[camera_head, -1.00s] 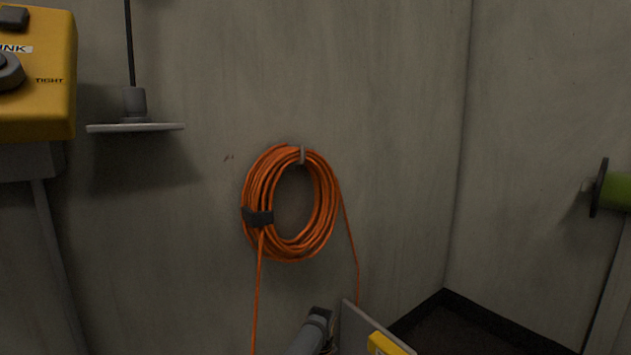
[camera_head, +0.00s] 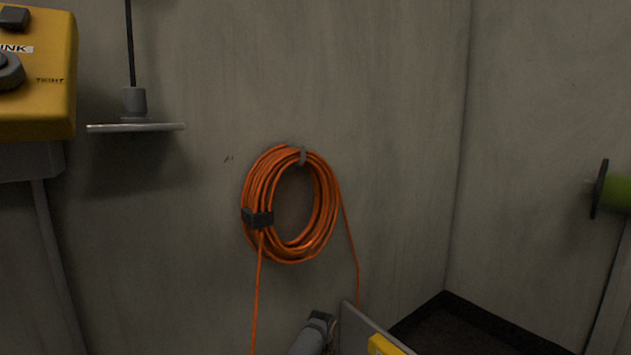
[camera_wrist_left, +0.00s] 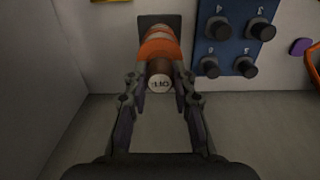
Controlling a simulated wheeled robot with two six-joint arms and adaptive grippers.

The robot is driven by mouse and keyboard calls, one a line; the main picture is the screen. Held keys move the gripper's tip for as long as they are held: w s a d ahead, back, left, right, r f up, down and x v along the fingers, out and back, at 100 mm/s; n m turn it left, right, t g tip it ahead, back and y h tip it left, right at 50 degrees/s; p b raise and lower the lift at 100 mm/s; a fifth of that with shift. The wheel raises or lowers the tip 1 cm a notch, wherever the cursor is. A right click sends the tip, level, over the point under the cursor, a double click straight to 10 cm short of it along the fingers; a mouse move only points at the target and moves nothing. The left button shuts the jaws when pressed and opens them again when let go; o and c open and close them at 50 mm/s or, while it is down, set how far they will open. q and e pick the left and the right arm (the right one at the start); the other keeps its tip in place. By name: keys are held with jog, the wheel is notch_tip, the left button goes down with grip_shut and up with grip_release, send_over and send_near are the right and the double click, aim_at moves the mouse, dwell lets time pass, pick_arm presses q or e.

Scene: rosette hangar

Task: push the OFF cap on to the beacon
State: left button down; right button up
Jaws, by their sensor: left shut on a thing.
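In the left wrist view my left gripper (camera_wrist_left: 161,92) is shut on a brown cylindrical cap (camera_wrist_left: 159,67) with a pale round end face. The face carries small dark lettering, turned and too blurred to read surely. Directly behind the cap is an orange and pale banded body (camera_wrist_left: 160,44), probably the beacon, in front of a dark plate (camera_wrist_left: 160,20). The cap is in line with it and appears against it. I cannot tell how far on it sits. My right gripper is not in view.
A blue panel (camera_wrist_left: 237,38) with several black knobs stands close right of the beacon in the left wrist view. A purple knob (camera_wrist_left: 300,46) is farther right. In the head view an orange cable coil (camera_head: 290,205) hangs on the wall, and a yellow box (camera_head: 40,100) is upper left.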

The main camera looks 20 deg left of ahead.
pick_arm(q)
jog(key=shift+f, duration=0.2)
dwell(0.5)
jog(key=c, duration=1)
grip_release()
notch_tip(320, 180, up, 12)
jog(key=shift+f, duration=0.1)
